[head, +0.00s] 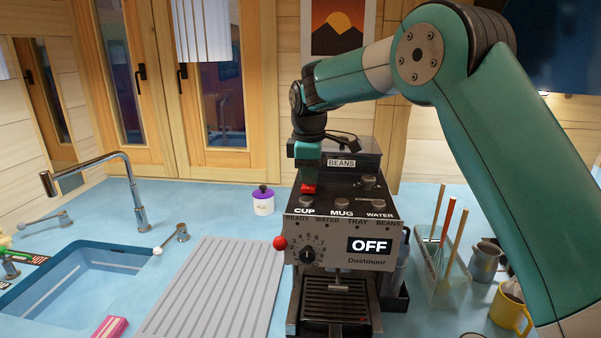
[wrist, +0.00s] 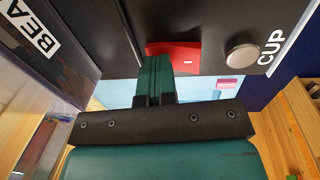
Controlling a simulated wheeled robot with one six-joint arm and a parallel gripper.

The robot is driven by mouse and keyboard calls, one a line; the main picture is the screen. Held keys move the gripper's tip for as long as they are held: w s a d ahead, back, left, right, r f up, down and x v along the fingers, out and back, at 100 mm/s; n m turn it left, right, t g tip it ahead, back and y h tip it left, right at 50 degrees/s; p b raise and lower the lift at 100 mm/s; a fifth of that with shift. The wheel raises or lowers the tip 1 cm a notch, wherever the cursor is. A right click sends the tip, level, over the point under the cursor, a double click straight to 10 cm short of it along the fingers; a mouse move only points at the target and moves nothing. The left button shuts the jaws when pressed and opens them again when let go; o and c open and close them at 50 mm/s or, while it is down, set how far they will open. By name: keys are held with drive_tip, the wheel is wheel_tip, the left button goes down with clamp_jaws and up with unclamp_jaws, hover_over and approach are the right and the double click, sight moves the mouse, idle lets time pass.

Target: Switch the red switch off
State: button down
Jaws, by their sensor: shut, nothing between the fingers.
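The red switch (head: 308,188) sits on the top panel of the dark coffee machine (head: 345,228), behind the CUP button. It also shows in the wrist view (wrist: 182,54), just beyond my fingertips. My gripper (wrist: 152,80) is shut and empty, pointing down at the switch. Its fingertips overlap the switch's edge in the wrist view; I cannot tell if they touch it. In the head view my gripper (head: 307,172) hangs right over the switch and hides its rear part. The machine's display (head: 369,246) reads OFF.
CUP (head: 305,203), MUG (head: 342,204) and WATER (head: 380,204) buttons line the panel's front. The beans container (head: 350,158) stands behind. A red-knobbed lever (head: 280,243) sticks out left. A ridged drainboard (head: 212,290) lies left, a utensil holder (head: 440,262) right.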

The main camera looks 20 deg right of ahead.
drive_tip(key=shift+s+d+f, duration=0.1)
drive_tip(key=shift+s, duration=0.15)
drive_tip(key=shift+s+a+r, duration=0.2)
drive_tip(key=shift+s+a, duration=0.1)
drive_tip(key=shift+s, duration=0.25)
drive_tip(key=shift+r, duration=0.1)
drive_tip(key=r+p, duration=0.4)
drive_tip(key=p, duration=0.1)
drive_tip(key=shift+w+d+r, duration=0.15)
drive_tip(key=shift+w+r, duration=0.2)
drive_tip(key=shift+r, duration=0.05)
drive_tip(key=shift+w+r+b, duration=0.2)
drive_tip(key=shift+r+b, duration=0.1)
drive_tip(key=shift+b, duration=0.5)
wheel_tip(320, 180, up, 8)
drive_tip(key=w+p, duration=0.1)
drive_tip(key=shift+d+r, duration=0.15)
drive_tip(key=shift+d, duration=0.15)
